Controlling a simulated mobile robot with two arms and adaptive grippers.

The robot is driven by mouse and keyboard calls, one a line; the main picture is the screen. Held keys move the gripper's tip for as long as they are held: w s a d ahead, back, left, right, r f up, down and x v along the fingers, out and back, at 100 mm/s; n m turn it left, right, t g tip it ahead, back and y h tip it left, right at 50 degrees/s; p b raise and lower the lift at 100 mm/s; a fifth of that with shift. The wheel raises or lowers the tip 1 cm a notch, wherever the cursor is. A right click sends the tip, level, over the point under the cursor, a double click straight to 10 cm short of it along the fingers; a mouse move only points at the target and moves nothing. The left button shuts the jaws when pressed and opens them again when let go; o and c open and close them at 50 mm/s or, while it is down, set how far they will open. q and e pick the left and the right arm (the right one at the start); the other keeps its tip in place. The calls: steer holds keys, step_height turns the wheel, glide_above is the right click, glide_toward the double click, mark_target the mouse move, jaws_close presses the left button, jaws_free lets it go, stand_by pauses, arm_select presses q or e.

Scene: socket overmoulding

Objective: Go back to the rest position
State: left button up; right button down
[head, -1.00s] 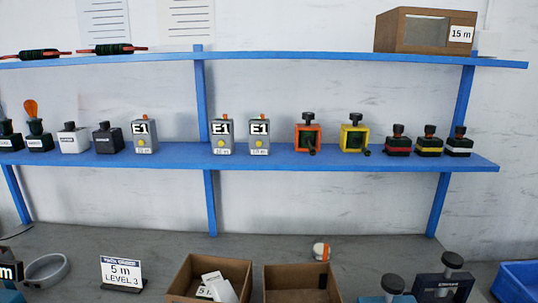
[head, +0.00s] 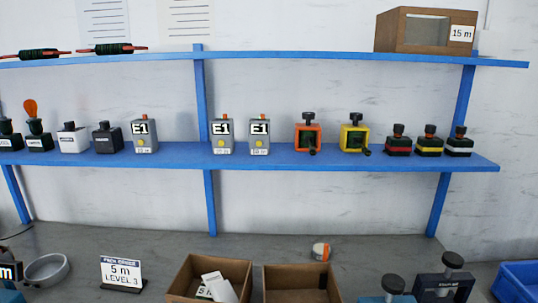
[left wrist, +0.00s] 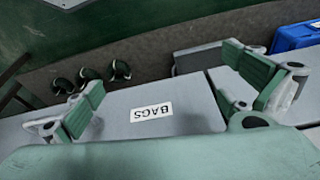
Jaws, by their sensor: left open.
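My left gripper (left wrist: 165,95) shows in the left wrist view with its two green-padded fingers spread wide apart. It is open and nothing is between the fingers. Beyond it is a grey surface with a white label reading BAGS (left wrist: 151,111). Neither of my grippers shows in the head view, and my right gripper is in no view.
The head view shows a blue shelf (head: 270,156) with several small devices. A blue bin (left wrist: 295,37) shows in the left wrist view.

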arm_select(q)
steer(key=s+f, duration=0.3)
steer(key=f, duration=1)
steer(key=s+a+f+g, duration=0.2)
steer(key=s+a+f, duration=0.1)
steer(key=s+f, duration=1.3)
steer(key=shift+s, duration=0.2)
